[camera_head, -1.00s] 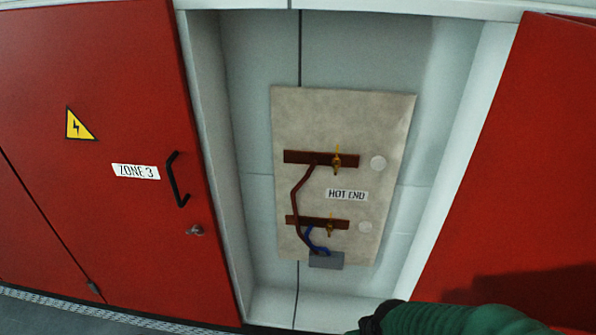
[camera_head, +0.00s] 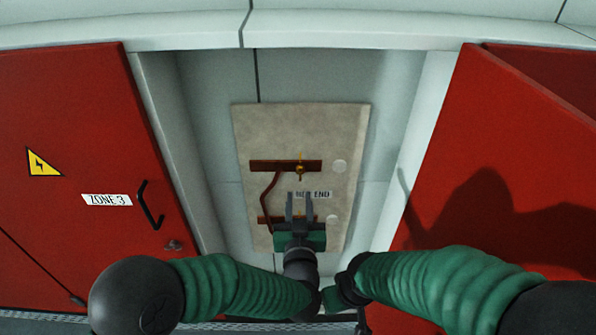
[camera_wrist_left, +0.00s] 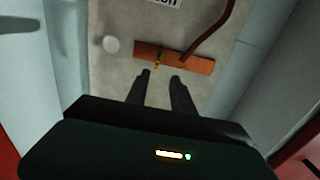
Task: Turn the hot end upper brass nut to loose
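The upper brass nut (camera_head: 300,170) sits on the upper copper bar (camera_head: 260,165), with its thin wing upright in the head view. The nut (camera_wrist_left: 157,64) and bar (camera_wrist_left: 190,62) also show in the left wrist view, where the scene is upside down. My left gripper (camera_head: 299,197) is open and empty, its fingers apart in front of the panel, below the upper nut in the head view and partly over the HOT END label (camera_head: 320,194). In the wrist view the nut lies just beyond the left gripper's fingertips (camera_wrist_left: 160,73). My right gripper (camera_head: 350,305) hangs low; its fingers are unclear.
The beige panel (camera_head: 345,125) stands in a pale recess between a red ZONE 3 door (camera_head: 90,130) and an open red door (camera_head: 490,170). A lower copper bar (camera_head: 265,219) is partly hidden by my left gripper. A brown cable (camera_head: 265,195) joins the bars.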

